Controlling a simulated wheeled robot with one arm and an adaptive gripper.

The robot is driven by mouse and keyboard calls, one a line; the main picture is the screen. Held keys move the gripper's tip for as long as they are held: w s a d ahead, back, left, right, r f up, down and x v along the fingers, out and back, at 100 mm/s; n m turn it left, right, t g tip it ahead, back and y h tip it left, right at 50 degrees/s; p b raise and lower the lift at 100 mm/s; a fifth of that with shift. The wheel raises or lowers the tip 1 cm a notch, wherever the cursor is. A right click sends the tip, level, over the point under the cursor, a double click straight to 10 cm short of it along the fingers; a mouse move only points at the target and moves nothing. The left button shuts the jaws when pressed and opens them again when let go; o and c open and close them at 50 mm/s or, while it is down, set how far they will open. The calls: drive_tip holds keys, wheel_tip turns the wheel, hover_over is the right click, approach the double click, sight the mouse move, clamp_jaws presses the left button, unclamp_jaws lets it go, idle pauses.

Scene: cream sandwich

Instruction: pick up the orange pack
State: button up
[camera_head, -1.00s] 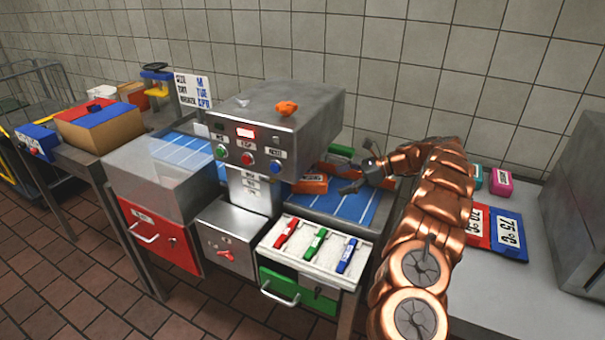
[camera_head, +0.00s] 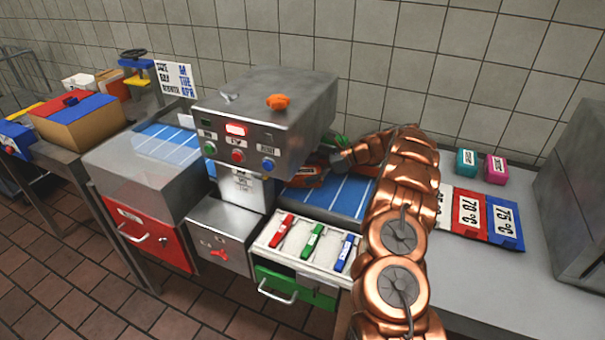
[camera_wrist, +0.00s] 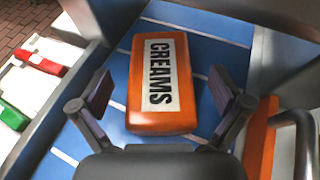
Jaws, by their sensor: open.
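The orange pack (camera_wrist: 160,122) has a white label reading CREAMS. In the wrist view it lies flat on the blue, white-striped belt (camera_wrist: 225,28). My gripper (camera_wrist: 163,92) is open, with one finger on each side of the pack's near part and a gap showing at both sides. In the head view, the orange pack (camera_head: 309,178) is partly hidden by the steel machine beside it. The gripper's fingers are mostly hidden there behind the machine, and my copper arm reaches in from the right.
The steel machine (camera_head: 262,105) stands close left of the arm. A white tray (camera_head: 292,251) with red, green and blue pieces is in front of the belt. Red (camera_head: 469,214) and blue (camera_head: 505,223) temperature blocks, with teal and pink boxes, sit on the right counter. Another orange edge (camera_wrist: 262,140) shows beside the gripper.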

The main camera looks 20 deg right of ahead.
drive_tip(key=shift+w+a+f, duration=0.1)
drive_tip(key=shift+a+f, duration=0.05)
drive_tip(key=shift+a, duration=0.1)
drive_tip(key=c, duration=1.3)
